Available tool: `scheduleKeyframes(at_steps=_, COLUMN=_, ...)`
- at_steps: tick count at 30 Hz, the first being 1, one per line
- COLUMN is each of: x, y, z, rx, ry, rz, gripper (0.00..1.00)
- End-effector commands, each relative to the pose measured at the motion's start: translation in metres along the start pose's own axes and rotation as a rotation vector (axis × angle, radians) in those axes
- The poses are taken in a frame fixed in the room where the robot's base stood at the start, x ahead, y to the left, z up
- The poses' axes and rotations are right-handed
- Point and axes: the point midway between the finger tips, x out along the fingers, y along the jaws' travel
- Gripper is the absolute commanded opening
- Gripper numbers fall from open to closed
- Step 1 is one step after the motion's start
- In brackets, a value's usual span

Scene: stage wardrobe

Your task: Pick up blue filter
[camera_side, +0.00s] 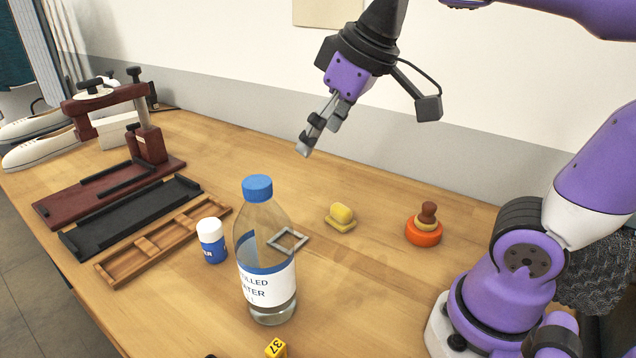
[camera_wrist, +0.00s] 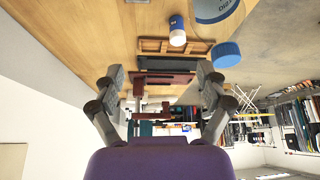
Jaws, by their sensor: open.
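I cannot make out a clear blue filter in either view. A thin grey square frame (camera_side: 288,239) lies flat on the table, partly behind the bottle; its middle looks see-through. A clear water bottle (camera_side: 267,285) with a blue cap (camera_side: 257,188) stands upright, and its cap also shows in the wrist view (camera_wrist: 226,55). A small white and blue jar (camera_side: 211,241) stands left of the bottle. My gripper (camera_side: 305,150) is high above the table, behind and above these things. In the wrist view my gripper (camera_wrist: 160,76) has its fingers wide apart with nothing between them.
A slotted wooden tray (camera_side: 166,241), a black tray (camera_side: 130,222) and a dark red clamp press (camera_side: 60,207) stand left. A yellow sponge (camera_side: 341,214) and an orange round piece (camera_side: 424,232) with a brown knob lie right. A yellow 37 marker (camera_side: 275,347) is at the front.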

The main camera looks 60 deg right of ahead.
Motion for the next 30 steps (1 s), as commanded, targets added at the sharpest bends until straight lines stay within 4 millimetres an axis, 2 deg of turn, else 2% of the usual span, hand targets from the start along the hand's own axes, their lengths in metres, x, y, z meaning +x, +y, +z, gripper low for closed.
scheduleKeyframes(at_steps=3, x=0.013, y=-0.007, z=-0.036, rx=-0.074, ry=-0.021, rz=-0.036, gripper=0.86)
scheduleKeyframes(at_steps=6, x=0.026, y=-0.013, z=-0.063, rx=-0.136, ry=-0.034, rz=-0.065, gripper=0.86)
scheduleKeyframes(at_steps=9, x=0.04, y=-0.019, z=-0.084, rx=-0.188, ry=-0.043, rz=-0.09, gripper=0.86)
scheduleKeyframes(at_steps=15, x=0.066, y=-0.027, z=-0.111, rx=-0.269, ry=-0.058, rz=-0.128, gripper=0.86)
scheduleKeyframes(at_steps=23, x=0.098, y=-0.036, z=-0.132, rx=-0.344, ry=-0.072, rz=-0.164, gripper=0.86)
scheduleKeyframes(at_steps=30, x=0.141, y=-0.036, z=-0.106, rx=-0.341, ry=-0.075, rz=-0.163, gripper=0.86)
